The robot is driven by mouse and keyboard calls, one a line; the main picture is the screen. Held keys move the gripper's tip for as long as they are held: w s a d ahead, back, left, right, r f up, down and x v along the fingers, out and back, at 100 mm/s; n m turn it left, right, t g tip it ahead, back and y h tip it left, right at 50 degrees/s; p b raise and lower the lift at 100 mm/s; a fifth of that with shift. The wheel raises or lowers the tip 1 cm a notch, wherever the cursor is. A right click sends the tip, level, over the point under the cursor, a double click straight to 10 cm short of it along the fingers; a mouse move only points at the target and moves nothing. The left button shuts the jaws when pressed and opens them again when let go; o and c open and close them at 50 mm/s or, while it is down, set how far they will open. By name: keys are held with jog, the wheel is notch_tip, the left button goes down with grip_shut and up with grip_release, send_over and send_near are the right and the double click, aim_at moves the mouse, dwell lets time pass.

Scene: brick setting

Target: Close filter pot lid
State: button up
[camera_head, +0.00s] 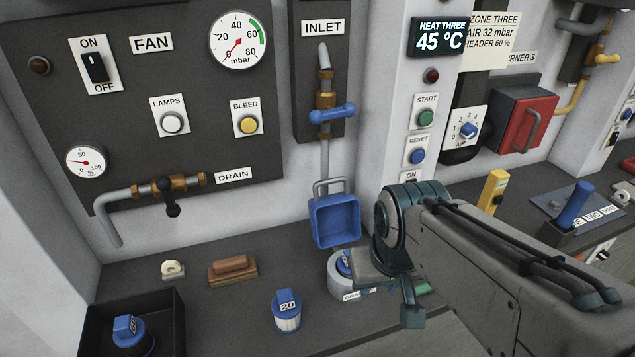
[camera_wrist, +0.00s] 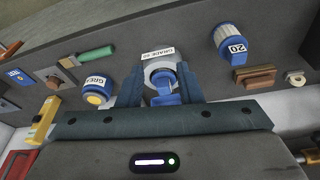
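The grey round filter pot (camera_head: 339,280) stands on the bench below the inlet pipe, with a label on its front. It also shows in the wrist view (camera_wrist: 159,68), with a blue-topped cartridge (camera_wrist: 163,88) in its mouth. A square blue lid (camera_head: 335,220) with a grey handle stands raised behind the pot, seemingly open. My gripper (camera_wrist: 163,90) is at the pot, its two fingers on either side of the cartridge's blue handle. I cannot tell whether they touch it. My arm hides part of the pot in the head view.
A blue-and-white cartridge marked 20 (camera_head: 287,311) stands left of the pot. A wooden block (camera_head: 233,271) and a pale ring (camera_head: 173,269) lie further left. A dark bin (camera_head: 169,327) holds another blue-topped cartridge. The inlet's blue valve handle (camera_head: 332,113) projects above the lid.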

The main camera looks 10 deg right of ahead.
jog(key=shift+w+d+f+n+g+h, duration=0.15)
jog(key=shift+w+g, duration=0.1)
jog(key=shift+w, duration=0.15)
jog(key=shift+w+d+r+n+g+h, duration=0.1)
jog(key=shift+w+g+h, duration=0.1)
jog(key=shift+w, duration=0.2)
jog(key=shift+w+d+f+n+g+h, duration=0.15)
jog(key=shift+w+g, duration=0.1)
jog(key=shift+w, duration=0.15)
grip_shut()
jog(key=w+a+f+n+h, duration=0.25)
jog(key=w+h, duration=0.55)
jog(key=w, duration=0.6)
jog(key=w+a+n+t+h+p, duration=0.1)
jog(key=w+a+n+t+h, duration=0.15)
jog(key=w+a+t, duration=0.4)
jog(key=w+a+n+t+h, duration=0.1)
jog(key=w+a+n+h, duration=0.2)
jog(key=a, duration=0.6)
jog(key=w+d+m+p, duration=0.1)
jog(key=w+d+p, duration=0.2)
jog(key=d, duration=0.6)
jog(key=w, duration=0.2)
jog(key=shift+w, duration=0.35)
